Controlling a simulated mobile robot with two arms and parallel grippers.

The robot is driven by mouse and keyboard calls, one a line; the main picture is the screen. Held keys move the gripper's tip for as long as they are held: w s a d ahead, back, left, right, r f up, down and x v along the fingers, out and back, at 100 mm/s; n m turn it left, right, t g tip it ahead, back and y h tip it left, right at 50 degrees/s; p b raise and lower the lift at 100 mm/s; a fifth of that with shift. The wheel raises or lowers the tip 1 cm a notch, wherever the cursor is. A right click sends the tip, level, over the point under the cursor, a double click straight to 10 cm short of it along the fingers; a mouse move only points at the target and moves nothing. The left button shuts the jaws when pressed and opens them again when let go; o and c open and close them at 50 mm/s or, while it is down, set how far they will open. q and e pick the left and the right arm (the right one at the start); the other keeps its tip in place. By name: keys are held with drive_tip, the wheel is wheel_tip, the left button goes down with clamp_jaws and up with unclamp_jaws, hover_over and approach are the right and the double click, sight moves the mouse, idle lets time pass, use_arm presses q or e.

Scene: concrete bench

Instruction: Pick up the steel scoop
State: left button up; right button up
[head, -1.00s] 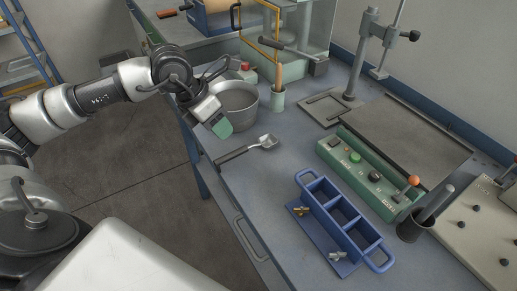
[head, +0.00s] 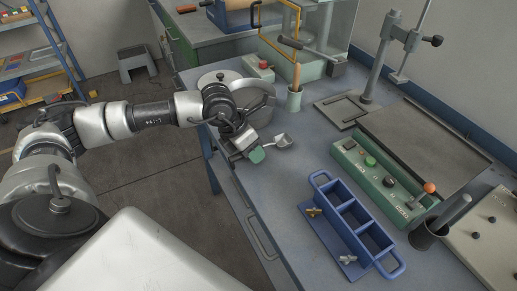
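The steel scoop (head: 284,141) lies on the bench with its bowl showing to the right of my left gripper. Its dark handle, toward the bench's front edge, is hidden by the gripper. My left gripper (head: 253,157), with a green fingertip pad, points down over or beside the handle. I cannot tell whether it touches the handle or whether its fingers are open. My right gripper is not in view.
A metal pot (head: 264,108) stands behind my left wrist, partly covered by it. A green cup (head: 294,99) holds a wooden-handled tool. A blue tray (head: 324,224) and a green control box (head: 347,156) lie to the right. Bench between scoop and tray is clear.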

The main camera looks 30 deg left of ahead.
use_arm(q)
drive_tip(key=shift+c, duration=0.4)
drive_tip(key=c, duration=0.5)
drive_tip(key=shift+r, duration=0.1)
drive_tip(key=shift+r, duration=0.25)
wheel_tip(320, 180, up, 3)
drive_tip(key=shift+r, duration=0.2)
drive_tip(key=d+r, duration=0.7)
drive_tip(key=d, duration=0.4)
drive_tip(key=shift+d, duration=0.3)
